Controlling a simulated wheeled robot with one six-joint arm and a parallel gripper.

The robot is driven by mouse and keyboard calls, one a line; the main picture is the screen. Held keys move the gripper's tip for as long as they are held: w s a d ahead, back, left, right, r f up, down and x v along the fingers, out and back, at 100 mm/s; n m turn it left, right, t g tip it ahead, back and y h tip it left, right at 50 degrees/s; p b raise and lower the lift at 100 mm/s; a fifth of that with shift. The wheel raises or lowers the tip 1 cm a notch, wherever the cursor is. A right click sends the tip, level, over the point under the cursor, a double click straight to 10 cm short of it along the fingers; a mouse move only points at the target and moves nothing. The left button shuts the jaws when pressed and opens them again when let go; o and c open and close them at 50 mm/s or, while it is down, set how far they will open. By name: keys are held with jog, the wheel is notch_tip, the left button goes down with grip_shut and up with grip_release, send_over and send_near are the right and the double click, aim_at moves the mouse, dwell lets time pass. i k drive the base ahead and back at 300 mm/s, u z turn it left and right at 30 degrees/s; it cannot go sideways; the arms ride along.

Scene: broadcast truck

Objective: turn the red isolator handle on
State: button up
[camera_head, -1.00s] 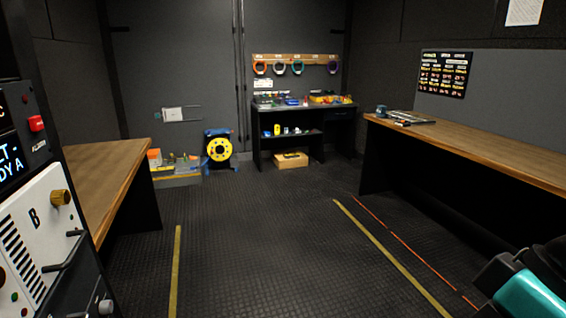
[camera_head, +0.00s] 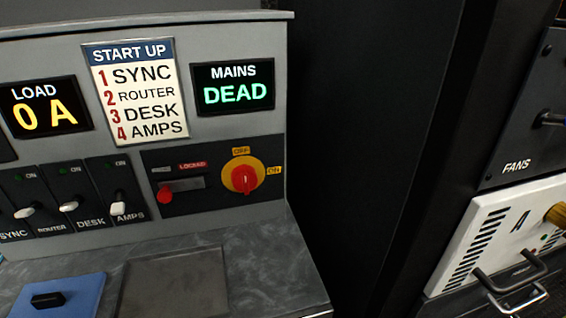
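The red isolator handle (camera_head: 243,178) sits on a round yellow plate (camera_head: 231,171) on the black panel of a grey console. It looks close to upright, in line with the OFF label (camera_head: 241,151) above it. The ON label (camera_head: 274,170) is to its right. Left of it is a slot with a red knob (camera_head: 165,195) at its left end, under a red LOCKED label (camera_head: 192,166). A MAINS display (camera_head: 233,86) reads DEAD. My gripper is not in view.
A LOAD display (camera_head: 44,106) reads 0 A. A START UP list (camera_head: 134,92) lists SYNC, ROUTER, DESK, AMPS. White-tipped switches (camera_head: 68,206) line the lower left. A grey desk ledge (camera_head: 280,262) juts out below. A rack with handles (camera_head: 510,285) stands at the right.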

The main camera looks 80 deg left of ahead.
aim_at(243, 178)
jog(key=u, duration=2.75)
jog(key=k, duration=0.25)
jog(key=z, duration=0.2)
